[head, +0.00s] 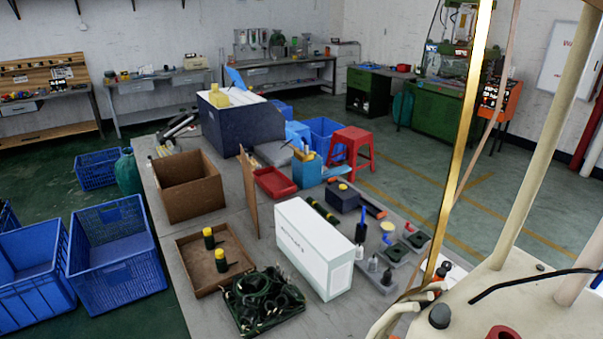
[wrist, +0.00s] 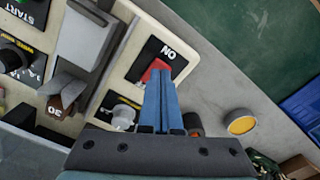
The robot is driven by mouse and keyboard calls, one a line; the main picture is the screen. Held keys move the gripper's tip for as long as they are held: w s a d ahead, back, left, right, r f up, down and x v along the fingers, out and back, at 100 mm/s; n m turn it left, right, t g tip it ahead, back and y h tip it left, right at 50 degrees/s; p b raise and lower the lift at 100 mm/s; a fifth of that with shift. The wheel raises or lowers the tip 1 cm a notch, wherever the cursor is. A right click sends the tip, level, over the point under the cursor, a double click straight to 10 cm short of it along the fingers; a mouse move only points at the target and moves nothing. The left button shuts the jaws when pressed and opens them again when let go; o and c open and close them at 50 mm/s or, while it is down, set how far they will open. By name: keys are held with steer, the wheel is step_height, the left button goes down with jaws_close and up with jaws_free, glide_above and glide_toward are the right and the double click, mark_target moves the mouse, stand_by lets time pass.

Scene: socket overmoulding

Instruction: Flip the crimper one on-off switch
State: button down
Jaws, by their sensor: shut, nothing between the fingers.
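A red switch (wrist: 155,70) sits on a black plate (wrist: 177,57) marked "ON" on a cream machine panel (wrist: 140,27) in the wrist view. The lettering appears upside down there. My gripper (wrist: 158,76) is shut and empty, its two blue fingers side by side. Its fingertips overlap the lower part of the red switch in the picture. I cannot tell whether they touch it, and they hide part of it. I cannot tell which way the switch is set. I cannot make out the gripper or the switch in the head view.
A light knob (wrist: 124,113) is left of the fingers. A yellow round top (wrist: 240,124) stands to the right. In the head view, a white box (head: 306,248) stands on the crowded grey table (head: 310,322).

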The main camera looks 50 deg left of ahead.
steer(key=shift+f+b, duration=0.55)
steer(key=shift+f, duration=0.35)
steer(key=shift+r, duration=0.1)
step_height(320, 180, up, 7)
steer(key=p, duration=0.7)
steer(key=shift+p, duration=0.3)
stand_by(0.5)
